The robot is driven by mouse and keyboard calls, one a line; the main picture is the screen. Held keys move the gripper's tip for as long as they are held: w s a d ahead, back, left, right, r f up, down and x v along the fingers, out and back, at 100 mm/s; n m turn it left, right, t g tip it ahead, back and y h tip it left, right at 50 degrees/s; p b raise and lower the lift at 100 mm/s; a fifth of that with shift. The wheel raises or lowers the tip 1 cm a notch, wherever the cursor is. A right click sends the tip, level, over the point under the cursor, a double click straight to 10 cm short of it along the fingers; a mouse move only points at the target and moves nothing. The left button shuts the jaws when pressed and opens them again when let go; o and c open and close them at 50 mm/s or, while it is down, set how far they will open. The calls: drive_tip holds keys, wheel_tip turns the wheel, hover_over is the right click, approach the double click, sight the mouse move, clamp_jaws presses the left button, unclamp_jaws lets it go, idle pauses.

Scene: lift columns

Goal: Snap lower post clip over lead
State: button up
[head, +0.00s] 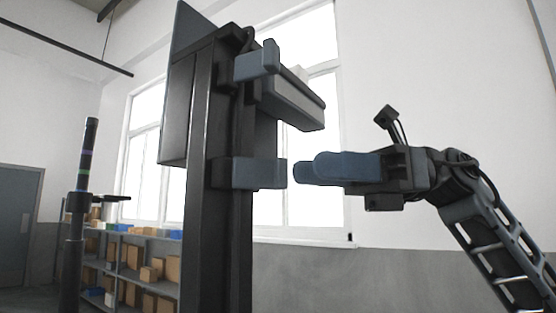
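A dark upright post (205,190) stands left of centre. A blue-grey lower clip (258,173) sticks out from it to the right, and a similar upper clip (258,62) sits near the top. My gripper (305,171) comes in from the right, level with the lower clip, its blue-grey fingertips just right of the clip's end with a narrow gap in the picture. The fingers overlap from this side, so I cannot tell if they are open or shut. Nothing shows held between them. I cannot make out a lead at the lower clip.
A dark box-like arm (290,100) juts from the post above my gripper. A flat panel (176,100) is on the post's left. A thin pole with coloured bands (87,160) and shelves of boxes (140,265) stand at left. A bright window is behind.

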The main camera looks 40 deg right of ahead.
sight(286, 168)
drive_tip(key=p+x, duration=0.1)
drive_tip(key=x, duration=0.4)
drive_tip(key=shift+w+a, duration=0.1)
drive_tip(key=shift+a, duration=0.2)
drive_tip(key=shift+c, duration=0.2)
clamp_jaws()
